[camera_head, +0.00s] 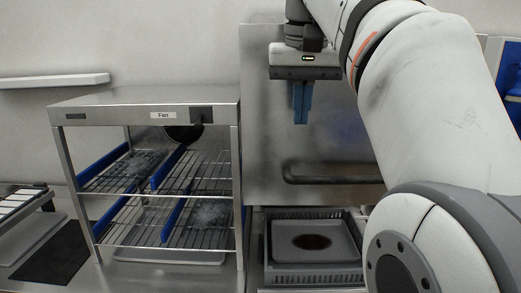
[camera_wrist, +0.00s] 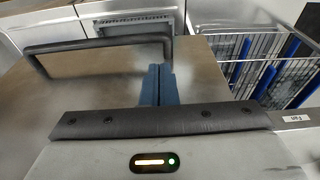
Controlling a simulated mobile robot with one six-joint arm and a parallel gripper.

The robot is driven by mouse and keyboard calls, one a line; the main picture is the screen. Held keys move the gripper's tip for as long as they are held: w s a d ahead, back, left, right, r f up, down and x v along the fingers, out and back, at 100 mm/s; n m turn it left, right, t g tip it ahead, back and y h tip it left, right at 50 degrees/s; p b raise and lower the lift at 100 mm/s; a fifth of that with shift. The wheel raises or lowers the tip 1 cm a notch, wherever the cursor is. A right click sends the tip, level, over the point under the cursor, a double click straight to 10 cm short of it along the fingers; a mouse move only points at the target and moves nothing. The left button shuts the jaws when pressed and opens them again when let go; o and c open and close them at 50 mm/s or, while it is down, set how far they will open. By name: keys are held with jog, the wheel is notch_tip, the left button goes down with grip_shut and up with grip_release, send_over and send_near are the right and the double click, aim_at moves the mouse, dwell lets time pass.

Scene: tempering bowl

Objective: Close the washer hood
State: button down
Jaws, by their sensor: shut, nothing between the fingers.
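The washer hood (camera_head: 262,110) is a large steel panel standing raised above the washer in the head view, with a dark bar handle (camera_head: 330,176) along its lower part. In the wrist view the hood (camera_wrist: 100,88) fills the middle and its handle (camera_wrist: 98,42) runs across the upper left. Below the raised hood a grey tray with a dark brown stain (camera_head: 316,240) sits in a dark rack (camera_head: 318,275). My gripper (camera_head: 301,118) points down in front of the hood, above the handle. Its blue fingers (camera_wrist: 158,72) are together with nothing between them. Whether they touch the hood is unclear.
A steel rack cabinet labelled "Fan" (camera_head: 145,95) with wire shelves and blue dividers stands close on the left. It also shows at the right of the wrist view (camera_wrist: 262,45). A wall shelf (camera_head: 55,80) is at far left. My arm covers much of the right side.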

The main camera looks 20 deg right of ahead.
aim_at(296, 179)
jog(key=f, duration=0.3)
jog(key=w+f+b, duration=0.1)
jog(key=f, duration=0.3)
jog(key=w+d+f, duration=0.1)
jog(key=f, duration=0.3)
jog(key=shift+w+f+b, duration=0.15)
jog(key=shift+b, duration=0.2)
jog(key=shift+a, duration=0.1)
